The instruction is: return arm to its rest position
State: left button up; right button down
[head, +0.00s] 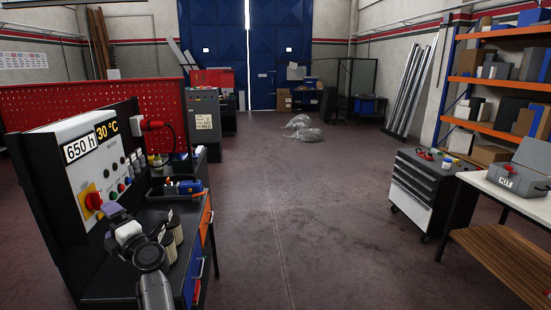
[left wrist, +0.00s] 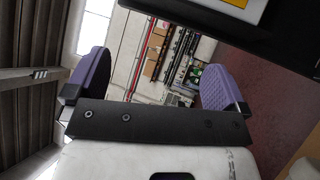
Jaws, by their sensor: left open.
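My left arm comes in from the bottom left of the head view. Its left gripper (head: 114,211) has purple fingers and is close to a red rotary knob (head: 93,201) on a yellow plate of the control panel (head: 72,141). I cannot tell from this angle whether the fingers touch the knob. In the left wrist view the gripper (left wrist: 156,82) has its two purple pads wide apart, with nothing between them. My right gripper is not in view.
The panel stands on a dark workbench (head: 187,216) with jars (head: 169,246) near my left arm. A red perforated board (head: 60,105) is behind it. A grey drawer cart (head: 424,185) and a white-topped table (head: 510,194) are at right.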

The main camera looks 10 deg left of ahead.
pick_arm(q)
jog(key=w+d+r+m+t+h, duration=0.1)
jog(key=d+r+m+t+h, duration=1.35)
jog(key=m, duration=0.65)
notch_tip(320, 180, down, 3)
jog(key=s+d+m+g+h, duration=0.1)
jog(key=s+m+g+h, duration=0.15)
jog(key=m+h, duration=0.3)
jog(key=s+d+f+m+g, duration=0.2)
jog(key=s+d+f+g, duration=0.15)
jog(key=s+f, duration=0.6)
jog(key=s+d+f+m+g, duration=0.2)
jog(key=s+d+f+g, duration=0.3)
jog(key=f, duration=0.7)
jog(key=s+d+f+m+g, duration=0.1)
jog(key=s+d+f+m, duration=0.15)
jog(key=s+f, duration=0.7)
jog(key=s+d+f+g, duration=0.2)
jog(key=s+f+g, duration=0.5)
jog(key=s+f, duration=1.15)
notch_tip(320, 180, up, 36)
jog(key=s+p, duration=0.1)
jog(key=p, duration=3.4)
jog(key=shift+s+f+m, duration=0.15)
jog(key=shift+s+m, duration=0.1)
jog(key=shift+m, duration=0.15)
